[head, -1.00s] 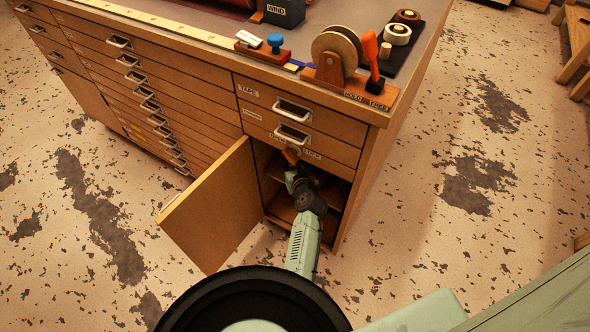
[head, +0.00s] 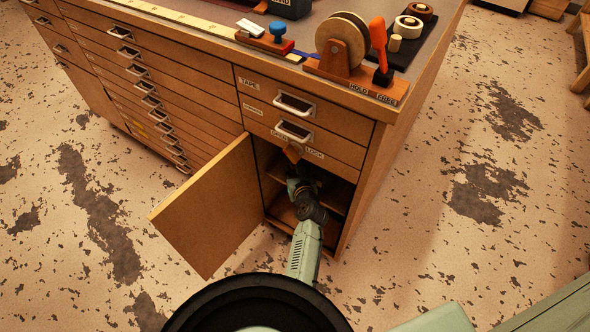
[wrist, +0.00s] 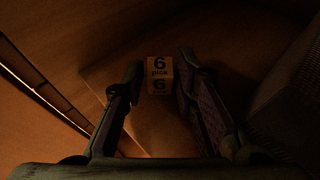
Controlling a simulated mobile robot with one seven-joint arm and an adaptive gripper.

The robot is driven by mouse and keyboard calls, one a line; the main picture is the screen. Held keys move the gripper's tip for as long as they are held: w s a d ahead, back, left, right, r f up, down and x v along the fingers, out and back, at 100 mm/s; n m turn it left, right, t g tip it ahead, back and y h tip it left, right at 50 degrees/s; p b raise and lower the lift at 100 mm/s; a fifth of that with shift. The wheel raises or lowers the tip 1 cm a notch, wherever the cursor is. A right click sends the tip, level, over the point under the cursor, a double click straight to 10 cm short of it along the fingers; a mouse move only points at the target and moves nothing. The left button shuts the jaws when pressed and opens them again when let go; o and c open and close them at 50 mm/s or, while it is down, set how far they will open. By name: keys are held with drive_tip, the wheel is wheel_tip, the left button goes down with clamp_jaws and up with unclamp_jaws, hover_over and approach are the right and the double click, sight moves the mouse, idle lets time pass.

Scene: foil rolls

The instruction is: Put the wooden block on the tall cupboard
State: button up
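The wooden block (wrist: 159,75), marked "6 pica", sits on a wooden surface in the dark compartment in the wrist view. My gripper (wrist: 160,72) is open, with one finger on each side of the block near the fingertips. I cannot tell whether either finger touches it. In the head view my gripper (head: 296,182) reaches into the open compartment under the drawers, and the block is hidden there. I cannot identify a tall cupboard in these frames.
The compartment door (head: 212,208) stands open to the left of my arm. The bench top (head: 330,8) holds a tape dispenser (head: 343,42) and other tools. The floor (head: 440,225) at right is clear.

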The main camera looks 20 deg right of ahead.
drive_tip(key=shift+r, duration=0.25)
drive_tip(key=p+v, duration=0.6)
drive_tip(key=v, duration=0.6)
drive_tip(key=shift+f, duration=0.1)
